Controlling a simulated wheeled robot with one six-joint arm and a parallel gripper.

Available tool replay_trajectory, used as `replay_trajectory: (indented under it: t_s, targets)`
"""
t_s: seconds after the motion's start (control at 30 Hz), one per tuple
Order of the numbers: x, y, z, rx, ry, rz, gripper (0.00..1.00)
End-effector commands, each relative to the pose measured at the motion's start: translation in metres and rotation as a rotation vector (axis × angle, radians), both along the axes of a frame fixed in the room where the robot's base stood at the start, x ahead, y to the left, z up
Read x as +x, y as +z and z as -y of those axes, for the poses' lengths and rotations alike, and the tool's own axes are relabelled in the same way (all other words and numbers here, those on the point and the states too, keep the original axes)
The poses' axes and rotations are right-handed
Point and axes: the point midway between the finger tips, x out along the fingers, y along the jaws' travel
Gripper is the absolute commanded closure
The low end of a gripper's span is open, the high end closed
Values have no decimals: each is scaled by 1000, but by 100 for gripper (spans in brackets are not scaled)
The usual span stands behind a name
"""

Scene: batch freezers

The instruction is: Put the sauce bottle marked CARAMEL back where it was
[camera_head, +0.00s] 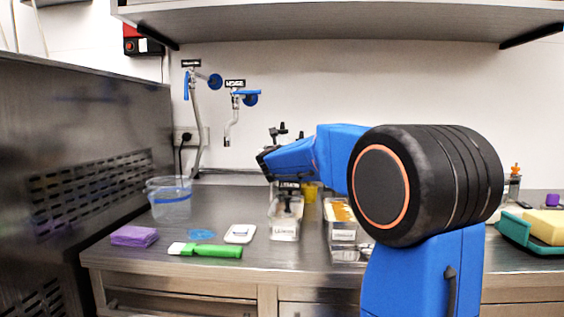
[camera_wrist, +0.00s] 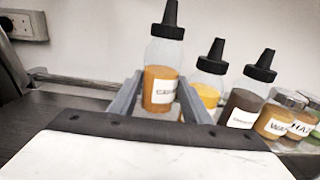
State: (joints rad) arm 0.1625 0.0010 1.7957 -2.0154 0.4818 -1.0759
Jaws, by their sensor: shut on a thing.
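The sauce bottle (camera_wrist: 161,92) is clear with a black nozzle and amber sauce, and its small label seems to begin with CAR. My gripper (camera_wrist: 158,100) is shut on it in the wrist view, one grey finger on each side. The bottle stands about upright between the fingers; its base is hidden by my gripper. In the head view my gripper (camera_head: 270,163) is over the back of the counter, and black nozzles show just above it. I cannot tell whether the bottle touches the counter.
Right of the held bottle stand a yellow-sauce bottle (camera_wrist: 208,92), a dark-sauce bottle (camera_wrist: 242,103) and labelled jars (camera_wrist: 274,122). In front are clear tubs (camera_head: 285,231). A bucket (camera_head: 170,209), purple sponge (camera_head: 134,236) and green-handled tool (camera_head: 212,251) lie left.

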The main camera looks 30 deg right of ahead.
Motion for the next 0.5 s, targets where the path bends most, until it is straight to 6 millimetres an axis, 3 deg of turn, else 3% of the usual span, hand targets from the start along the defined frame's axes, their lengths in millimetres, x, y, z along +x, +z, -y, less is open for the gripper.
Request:
replay_trajectory:
  t_s: [0.2,0.5]
  targets:
    - [0,-28,0,-1,0,-2,80]
    - [0,-31,0,1,1,1,80]
